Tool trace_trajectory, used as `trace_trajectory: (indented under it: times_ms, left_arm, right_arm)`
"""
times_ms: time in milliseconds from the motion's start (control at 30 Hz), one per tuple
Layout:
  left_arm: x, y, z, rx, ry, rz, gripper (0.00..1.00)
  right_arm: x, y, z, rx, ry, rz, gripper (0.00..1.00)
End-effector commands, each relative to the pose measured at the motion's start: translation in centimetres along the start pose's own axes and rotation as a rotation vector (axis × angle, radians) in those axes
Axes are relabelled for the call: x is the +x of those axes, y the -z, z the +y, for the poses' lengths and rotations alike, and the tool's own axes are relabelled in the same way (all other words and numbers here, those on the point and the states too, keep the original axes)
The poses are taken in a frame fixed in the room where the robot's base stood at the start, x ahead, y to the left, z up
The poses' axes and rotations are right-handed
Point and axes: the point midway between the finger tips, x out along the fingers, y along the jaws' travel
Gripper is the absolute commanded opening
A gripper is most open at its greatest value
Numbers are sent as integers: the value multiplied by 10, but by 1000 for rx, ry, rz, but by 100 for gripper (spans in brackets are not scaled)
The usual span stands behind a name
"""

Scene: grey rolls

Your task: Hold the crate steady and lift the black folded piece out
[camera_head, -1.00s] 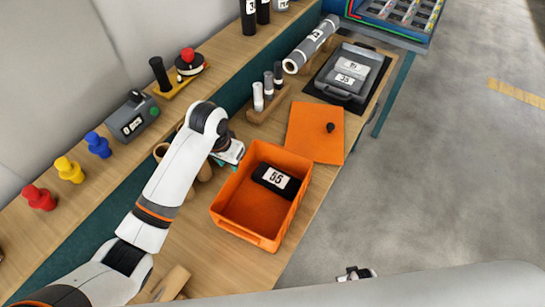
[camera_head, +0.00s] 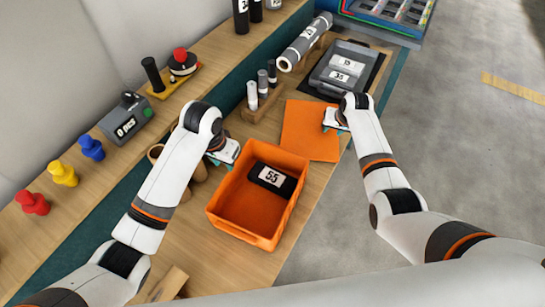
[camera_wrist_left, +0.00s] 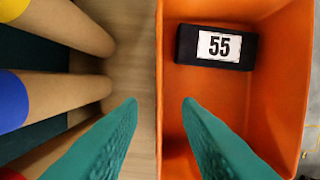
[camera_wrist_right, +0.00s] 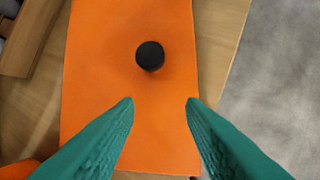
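The orange crate (camera_head: 215,215) stands on the wooden bench; its left wall (camera_wrist_left: 159,60) shows in the left wrist view. The black folded piece (camera_head: 283,184), labelled 55, lies inside at the far end; it also shows in the left wrist view (camera_wrist_left: 190,45). My left gripper (camera_wrist_left: 160,100) is open, its teal fingertips on either side of the left wall, apart from it in the picture; height over the rim is unclear. My right gripper (camera_wrist_right: 160,100) is open and empty above the orange panel beyond the crate, its tips pointing toward the black knob (camera_wrist_right: 150,56).
The orange panel (camera_head: 305,135) lies flat behind the crate. Tan tubes (camera_wrist_left: 60,95) stand close left of it. A rack of small rolls (camera_head: 262,88), a grey roll (camera_head: 305,42) and a grey case (camera_head: 345,68) stand farther back. The bench edge drops to floor at right.

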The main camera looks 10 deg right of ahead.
Motion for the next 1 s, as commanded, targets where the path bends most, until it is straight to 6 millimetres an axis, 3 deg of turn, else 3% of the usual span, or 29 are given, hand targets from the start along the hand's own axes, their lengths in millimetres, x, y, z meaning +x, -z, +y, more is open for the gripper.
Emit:
trace_trajectory:
  times_ms: [33, 200, 300, 367, 500, 600, 767, 1000]
  left_arm:
    - [0, 0, 0, 0, 0, 0, 31]
    - [0, 0, 0, 0, 0, 0, 31]
    - [0, 0, 0, 0, 0, 0, 31]
    - [0, 0, 0, 0, 0, 0, 31]
    - [0, 0, 0, 0, 0, 0, 31]
    - [0, 0, 0, 0, 0, 0, 31]
    - [10, 0, 0, -1, 1, 2, 31]
    - [51, 1, 0, -1, 2, 5, 31]
  right_arm:
    - [-12, 4, 33, -19, -11, 18, 36]
    - [-45, 51, 115, 2, 21, 133, 36]
    - [-67, 79, 151, 30, 55, 187, 36]
    - [-75, 99, 165, 59, 84, 222, 36]
    - [-78, 139, 178, 144, 162, 292, 36]
    - [-77, 153, 179, 182, 196, 316, 36]
    - [-77, 160, 180, 199, 212, 327, 36]
    - [-77, 159, 180, 199, 211, 327, 36]
